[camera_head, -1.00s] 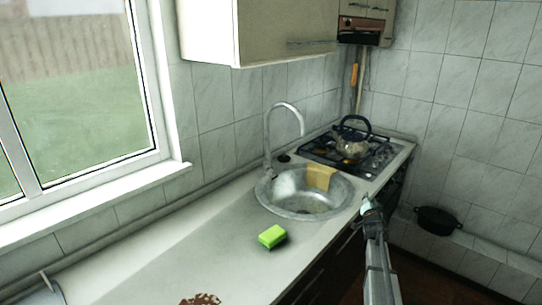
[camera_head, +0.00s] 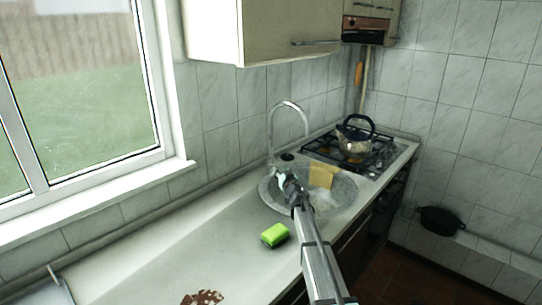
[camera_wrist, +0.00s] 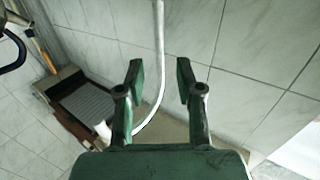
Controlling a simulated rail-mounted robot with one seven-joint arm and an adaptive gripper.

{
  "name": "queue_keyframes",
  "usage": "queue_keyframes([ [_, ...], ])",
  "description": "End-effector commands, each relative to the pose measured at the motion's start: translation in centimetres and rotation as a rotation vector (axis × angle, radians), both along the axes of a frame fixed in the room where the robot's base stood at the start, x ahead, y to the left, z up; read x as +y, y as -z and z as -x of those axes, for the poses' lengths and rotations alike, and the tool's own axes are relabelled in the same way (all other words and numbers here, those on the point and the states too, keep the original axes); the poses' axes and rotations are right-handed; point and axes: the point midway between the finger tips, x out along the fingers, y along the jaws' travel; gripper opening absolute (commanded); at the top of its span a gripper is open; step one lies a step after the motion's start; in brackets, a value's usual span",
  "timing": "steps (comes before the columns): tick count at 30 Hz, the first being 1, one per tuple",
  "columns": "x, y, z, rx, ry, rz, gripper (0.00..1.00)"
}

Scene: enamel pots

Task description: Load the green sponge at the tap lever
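The green sponge (camera_head: 274,235) lies on the counter in front of the sink, left of my arm in the head view. The tap (camera_head: 289,122) is a tall curved spout at the back of the sink; its lever cannot be made out, as my gripper is in front of the tap's base. My gripper (camera_head: 283,180) is over the sink's left part. In the wrist view my gripper (camera_wrist: 160,82) is open with nothing between its fingers, and the thin tap spout (camera_wrist: 160,60) shows beyond the gap. The sponge is out of the wrist view.
A kettle (camera_head: 355,139) stands on the stove behind. Wall cabinets (camera_head: 285,30) hang above. The counter (camera_head: 140,250) is mostly clear, with a brown patch (camera_head: 202,298) at the front.

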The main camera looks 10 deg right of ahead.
Motion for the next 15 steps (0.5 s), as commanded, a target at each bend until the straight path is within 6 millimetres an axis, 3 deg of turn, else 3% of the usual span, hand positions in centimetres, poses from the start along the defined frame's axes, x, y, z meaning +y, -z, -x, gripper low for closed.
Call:
queue_keyframes([
  [8,0.3,0.0,-3.7,0.000,0.001,0.000,0.36],
  [15,0.8,0.0,-8.4,0.000,0.002,-0.002,0.36],
])
